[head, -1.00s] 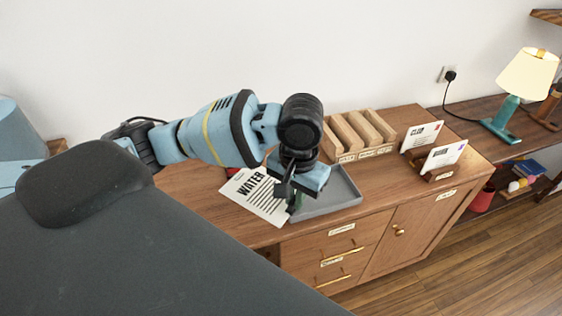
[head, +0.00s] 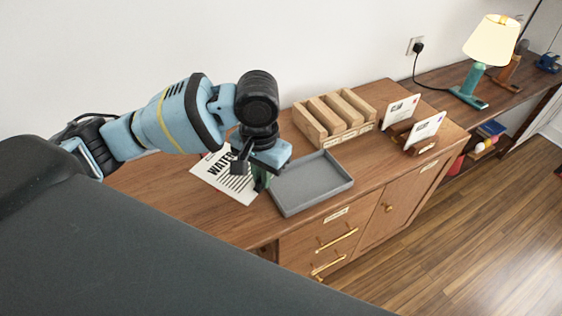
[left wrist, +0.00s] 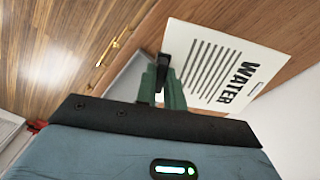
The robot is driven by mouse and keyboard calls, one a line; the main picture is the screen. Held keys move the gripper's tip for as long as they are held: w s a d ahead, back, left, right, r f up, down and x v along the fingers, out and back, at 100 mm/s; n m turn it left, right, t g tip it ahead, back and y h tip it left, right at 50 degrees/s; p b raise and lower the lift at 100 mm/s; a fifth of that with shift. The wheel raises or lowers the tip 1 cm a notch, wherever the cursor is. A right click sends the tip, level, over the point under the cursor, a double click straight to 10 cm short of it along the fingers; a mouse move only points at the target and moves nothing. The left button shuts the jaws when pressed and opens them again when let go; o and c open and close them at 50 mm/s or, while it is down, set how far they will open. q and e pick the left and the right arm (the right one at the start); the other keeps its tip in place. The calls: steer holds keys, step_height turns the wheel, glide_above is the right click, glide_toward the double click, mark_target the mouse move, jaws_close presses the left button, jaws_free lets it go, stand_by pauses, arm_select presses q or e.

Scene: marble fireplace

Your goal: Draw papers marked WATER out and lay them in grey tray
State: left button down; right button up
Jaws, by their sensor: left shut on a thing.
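A white paper (head: 219,176) headed WATER in black lies at a slant by the left side of the grey tray in the head view. My left gripper (head: 261,182) is shut on its edge nearest the tray. The left wrist view shows the paper (left wrist: 215,62) held at its edge between the green fingertips (left wrist: 164,75). The grey tray (head: 318,189) is empty in the part that shows; the gripper covers its left corner. Whether the paper touches the cabinet top cannot be told. My right gripper is not in view.
A wooden rack with slots (head: 335,117) stands behind the tray. Two letter holders with envelopes (head: 401,108) stand to its right. A lit lamp (head: 492,43) is on the far shelf. The cabinet top (head: 385,155) is bare right of the tray.

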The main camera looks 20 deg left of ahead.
arm_select(q)
steer(key=w+m, duration=0.1)
steer(key=m, duration=0.1)
steer(key=w+f+m, duration=0.1)
steer(key=m, duration=0.1)
steer(key=w+m, duration=0.1)
steer(key=m, duration=0.1)
steer(key=shift+d+f+m, duration=0.15)
steer(key=shift+f+m, duration=0.15)
steer(key=shift+f, duration=0.05)
steer(key=w+m, duration=0.1)
steer(key=m, duration=0.1)
steer(key=w+f+m, duration=0.1)
steer(key=m, duration=0.2)
steer(key=shift+w+d+f, duration=0.1)
steer(key=w+f+m, duration=0.1)
steer(key=m, duration=0.3)
steer(key=w+f+m, duration=0.1)
steer(key=w+m, duration=0.1)
steer(key=m, duration=0.2)
steer(key=w+f+m, duration=0.1)
steer(key=m, duration=0.3)
steer(key=shift+w, duration=0.25)
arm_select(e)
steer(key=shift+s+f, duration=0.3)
arm_select(q)
steer(key=shift+f, duration=0.1)
